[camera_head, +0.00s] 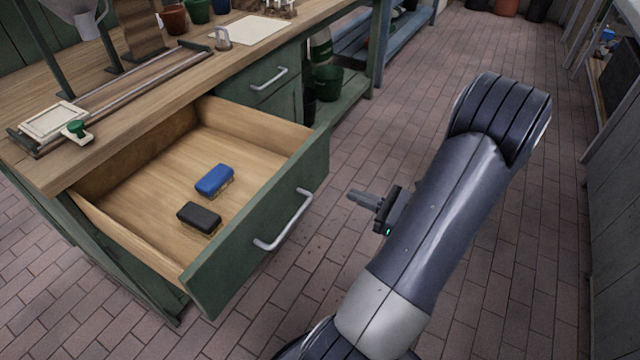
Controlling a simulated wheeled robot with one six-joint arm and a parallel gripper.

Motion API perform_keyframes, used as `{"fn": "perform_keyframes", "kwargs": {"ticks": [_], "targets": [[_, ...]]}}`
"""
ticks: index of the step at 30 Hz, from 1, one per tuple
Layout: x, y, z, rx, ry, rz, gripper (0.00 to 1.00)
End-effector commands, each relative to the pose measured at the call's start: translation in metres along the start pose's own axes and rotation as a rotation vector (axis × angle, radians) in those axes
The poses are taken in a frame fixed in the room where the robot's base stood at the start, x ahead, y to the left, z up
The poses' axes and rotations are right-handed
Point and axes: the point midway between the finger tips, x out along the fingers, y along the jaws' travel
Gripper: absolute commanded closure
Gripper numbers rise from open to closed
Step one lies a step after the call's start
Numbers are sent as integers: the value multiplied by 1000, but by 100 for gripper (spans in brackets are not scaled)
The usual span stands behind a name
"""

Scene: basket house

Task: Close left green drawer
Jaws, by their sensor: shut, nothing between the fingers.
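The left green drawer (232,262) is pulled far out of the wooden-topped bench. Its green front carries a silver bar handle (285,222). Inside on the wooden floor lie a blue brush (214,181) and a black brush (199,218). My gripper (352,196) is to the right of the drawer front, apart from the handle. Its fingers are together and hold nothing, and they point left toward the drawer front.
A second green drawer (262,75) to the right is shut. The benchtop (140,135) holds a rail fixture, a white board (254,29) and pots. A green bucket (327,82) stands on the lower shelf. The brick floor (420,120) around my arm is clear.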

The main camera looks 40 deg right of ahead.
Motion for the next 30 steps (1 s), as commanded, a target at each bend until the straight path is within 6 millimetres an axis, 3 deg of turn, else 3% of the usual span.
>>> {"fn": "perform_keyframes", "kwargs": {"ticks": [6, 15, 21, 30], "targets": [[41, 2, -1, 1, 0, 5, 100], [85, 1, -1, -1, 0, 2, 100], [99, 1, 0, 0, 0, 1, 100], [102, 0, 0, 0, 0, -2, 100]]}}
